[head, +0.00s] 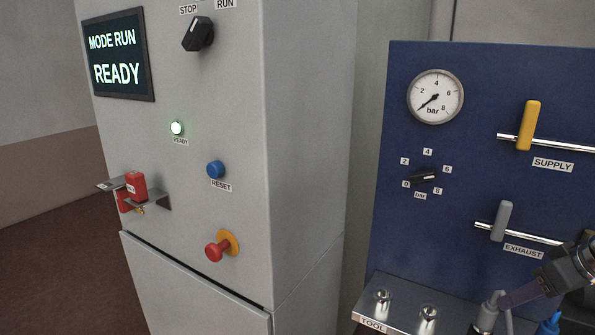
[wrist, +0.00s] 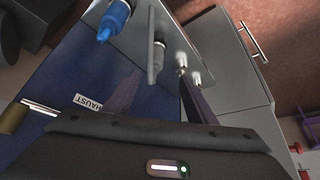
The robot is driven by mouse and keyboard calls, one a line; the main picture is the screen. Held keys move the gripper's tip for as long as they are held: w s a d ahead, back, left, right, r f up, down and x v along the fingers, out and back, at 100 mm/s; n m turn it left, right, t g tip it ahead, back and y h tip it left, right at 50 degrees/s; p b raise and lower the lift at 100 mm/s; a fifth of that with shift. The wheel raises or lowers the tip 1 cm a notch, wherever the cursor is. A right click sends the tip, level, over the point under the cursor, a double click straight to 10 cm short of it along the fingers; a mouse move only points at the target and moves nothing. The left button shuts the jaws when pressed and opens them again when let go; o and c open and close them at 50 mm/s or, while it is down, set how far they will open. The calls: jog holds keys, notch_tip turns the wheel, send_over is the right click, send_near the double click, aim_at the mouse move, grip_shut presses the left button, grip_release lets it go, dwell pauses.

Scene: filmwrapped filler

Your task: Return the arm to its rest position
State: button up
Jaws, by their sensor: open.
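My gripper (head: 522,292) is at the lower right of the head view, just above the tool shelf (head: 400,308) and in front of the blue panel (head: 470,180). In the wrist view my gripper (wrist: 157,80) has its two fingers spread apart, with nothing held between them. A grey nozzle-like tool (wrist: 157,62) shows near the gap between the fingers; I cannot tell its exact distance. A blue-tipped tool (wrist: 114,20) stands beside it. The rest of my arm is mostly outside the head view.
The panel carries a gauge (head: 435,97) reading near 0, a yellow supply handle (head: 528,125) and a grey exhaust handle (head: 501,220), both upright across their pipes.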

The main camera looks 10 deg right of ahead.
jog(key=s+a+f, duration=0.2)
jog(key=a, duration=1.5)
jog(key=s+a+f+m, duration=0.1)
jog(key=s+a+f, duration=0.2)
jog(key=a, duration=1.3)
jog(key=shift+a+h, duration=0.3)
jog(key=shift+a, duration=0.1)
jog(key=shift+s, duration=0.1)
